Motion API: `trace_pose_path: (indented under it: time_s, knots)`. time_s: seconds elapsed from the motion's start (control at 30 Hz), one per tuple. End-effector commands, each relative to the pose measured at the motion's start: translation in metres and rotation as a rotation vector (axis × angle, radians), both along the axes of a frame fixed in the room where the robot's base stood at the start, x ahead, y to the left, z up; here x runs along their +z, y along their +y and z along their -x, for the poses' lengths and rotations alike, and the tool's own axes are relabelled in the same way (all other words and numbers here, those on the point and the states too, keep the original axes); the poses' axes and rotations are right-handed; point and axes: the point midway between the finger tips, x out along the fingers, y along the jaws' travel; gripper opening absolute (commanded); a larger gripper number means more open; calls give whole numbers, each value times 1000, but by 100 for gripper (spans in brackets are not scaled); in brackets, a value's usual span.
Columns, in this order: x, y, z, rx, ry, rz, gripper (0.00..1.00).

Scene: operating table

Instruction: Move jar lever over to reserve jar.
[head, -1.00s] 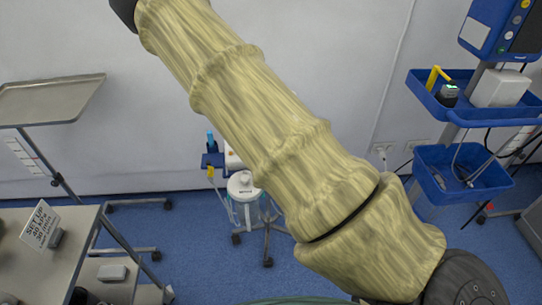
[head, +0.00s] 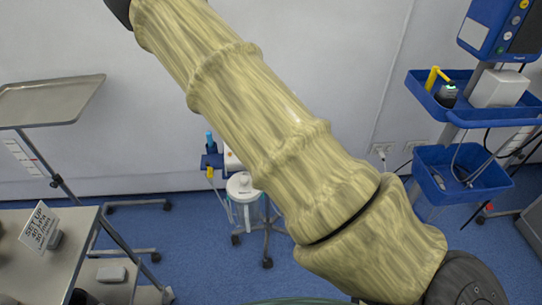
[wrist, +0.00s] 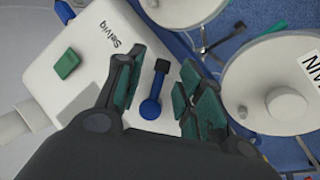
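In the wrist view the jar lever (wrist: 151,106) is a blue bar with a round pivot and a dark square tip, on the front of a white unit (wrist: 82,72) marked "Serviq". My gripper (wrist: 161,72) is open, its green-padded fingers on either side of the lever with gaps showing. Two white jar lids are to the right: one (wrist: 268,82) has a partly cut-off label, apparently reading MAIN; the other lid (wrist: 183,8) is cut by the top edge. In the head view my arm hides the gripper and lever; one white-lidded jar (head: 241,187) shows.
A table with a printed sign (head: 40,226) is at the lower left, below a metal tray (head: 50,100). A cart with blue bins (head: 462,172) stands at the right. The jar stand is on open blue floor by the wall.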

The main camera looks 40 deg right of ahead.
Motion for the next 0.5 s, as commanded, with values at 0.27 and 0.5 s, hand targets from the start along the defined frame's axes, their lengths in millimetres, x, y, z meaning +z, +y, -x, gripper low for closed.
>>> trace_pose_path:
  time_s: [0.27, 0.5]
  knots:
    - [39, 22, -1, 1, -3, -1, 37]
    - [71, 40, 0, 0, -1, 0, 37]
